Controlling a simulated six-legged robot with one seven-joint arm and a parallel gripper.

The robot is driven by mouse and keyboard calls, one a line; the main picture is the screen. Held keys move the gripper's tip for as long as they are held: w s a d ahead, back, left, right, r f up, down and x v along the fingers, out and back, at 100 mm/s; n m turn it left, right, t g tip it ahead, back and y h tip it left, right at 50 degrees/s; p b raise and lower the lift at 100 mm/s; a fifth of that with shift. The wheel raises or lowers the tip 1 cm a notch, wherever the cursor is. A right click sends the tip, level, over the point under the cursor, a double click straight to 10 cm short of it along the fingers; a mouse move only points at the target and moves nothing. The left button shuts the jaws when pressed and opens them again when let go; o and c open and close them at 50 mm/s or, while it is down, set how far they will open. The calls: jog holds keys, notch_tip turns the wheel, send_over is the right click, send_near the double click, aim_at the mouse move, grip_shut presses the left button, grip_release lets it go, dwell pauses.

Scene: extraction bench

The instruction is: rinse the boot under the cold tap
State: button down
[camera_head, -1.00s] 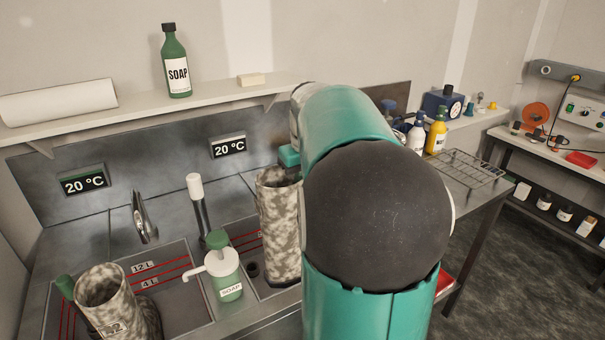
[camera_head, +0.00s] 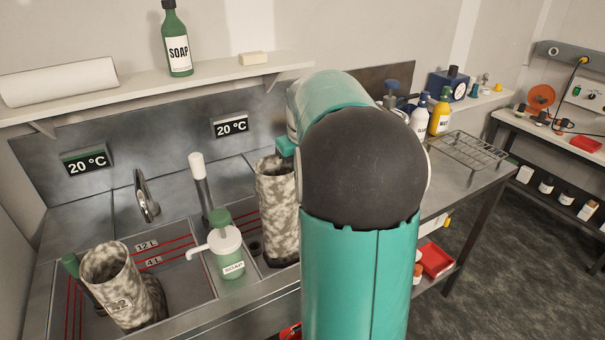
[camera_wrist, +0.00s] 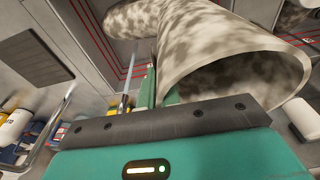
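A camouflage boot (camera_head: 278,215) stands upright in the right basin, partly behind my arm. Its open shaft fills much of the wrist view (camera_wrist: 190,45). My gripper (camera_wrist: 160,92) is at the rim, with green finger parts on both sides of the shaft wall; it appears shut on it. In the head view my arm hides most of the gripper. A second camouflage boot (camera_head: 118,285), with a number tag, is in the left basin. A chrome tap (camera_head: 146,195) rises behind the left basin, and a white-topped metal upright (camera_head: 200,185) stands right of it. I cannot tell which is cold.
A green soap dispenser (camera_head: 230,252) stands between the basins. Both wall displays read 20 °C (camera_head: 86,162). The shelf holds a soap bottle (camera_head: 177,45), a paper roll (camera_head: 60,82) and a soap bar (camera_head: 253,58). A wire rack (camera_head: 468,150) and bottles (camera_head: 440,112) are to the right.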

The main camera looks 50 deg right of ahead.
jog(key=w+d, duration=0.2)
jog(key=w, duration=0.6)
jog(key=shift+w+d, duration=0.25)
jog(key=shift+w, duration=0.1)
dwell(0.4)
jog(key=shift+d, duration=0.2)
jog(key=shift+s+d, duration=0.15)
jog(key=shift+d, duration=0.25)
jog(key=shift+a, duration=0.15)
jog(key=shift+a, duration=0.45)
jog(key=shift+d, duration=0.15)
dwell(0.3)
